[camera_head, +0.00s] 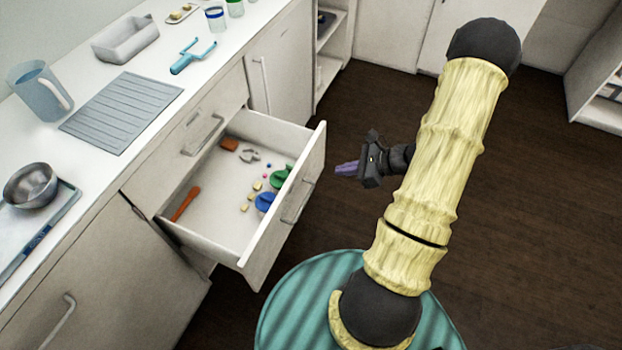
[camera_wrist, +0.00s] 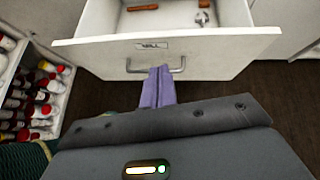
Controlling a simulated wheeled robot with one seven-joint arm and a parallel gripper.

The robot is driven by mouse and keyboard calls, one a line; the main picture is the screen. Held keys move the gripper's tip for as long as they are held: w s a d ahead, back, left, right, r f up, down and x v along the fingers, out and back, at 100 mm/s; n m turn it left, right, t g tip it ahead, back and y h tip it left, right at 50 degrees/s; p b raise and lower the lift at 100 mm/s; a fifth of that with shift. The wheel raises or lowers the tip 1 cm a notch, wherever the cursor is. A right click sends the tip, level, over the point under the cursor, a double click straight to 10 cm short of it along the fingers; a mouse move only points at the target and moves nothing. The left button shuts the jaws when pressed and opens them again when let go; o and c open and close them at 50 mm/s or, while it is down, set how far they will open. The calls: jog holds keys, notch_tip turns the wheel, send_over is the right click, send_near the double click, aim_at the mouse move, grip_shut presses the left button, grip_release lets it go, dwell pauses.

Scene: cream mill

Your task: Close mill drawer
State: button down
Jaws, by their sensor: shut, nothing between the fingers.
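The mill drawer (camera_head: 262,258) is pulled well out of the white counter in the head view. Inside it lie an orange-handled item, a brown block, green and blue pieces and several small bits. Its front panel with a bar handle (camera_head: 298,201) faces my gripper (camera_head: 345,169). In the wrist view the drawer front (camera_wrist: 215,50) spans the top of the picture, with its handle (camera_wrist: 155,66) near the purple fingertips (camera_wrist: 158,75). My gripper is shut and empty, just in front of the drawer; I cannot tell whether the fingertips touch the handle.
The counter above holds a ribbed grey mat (camera_head: 122,112), a jug (camera_head: 40,90), a metal bowl (camera_head: 30,185) and a grey tray (camera_head: 125,40). A closed drawer (camera_head: 200,130) sits above the open one. In the wrist view, shelves of bottles (camera_wrist: 35,95) stand at left. Dark floor is clear at right.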

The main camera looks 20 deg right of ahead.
jog(key=d+f+m+t, duration=0.1)
jog(key=d+f+m, duration=0.1)
jog(key=d+f, duration=0.1)
jog(key=shift+w+f+t+h, duration=0.1)
jog(key=shift+w+t+h, duration=0.2)
jog(key=shift+w+t, duration=0.1)
jog(key=shift+a, duration=0.1)
send_near(302, 167)
notch_tip(302, 167, down, 3)
jog(key=w+a, duration=0.3)
jog(key=shift+a, duration=0.25)
jog(key=shift+w+a, duration=0.3)
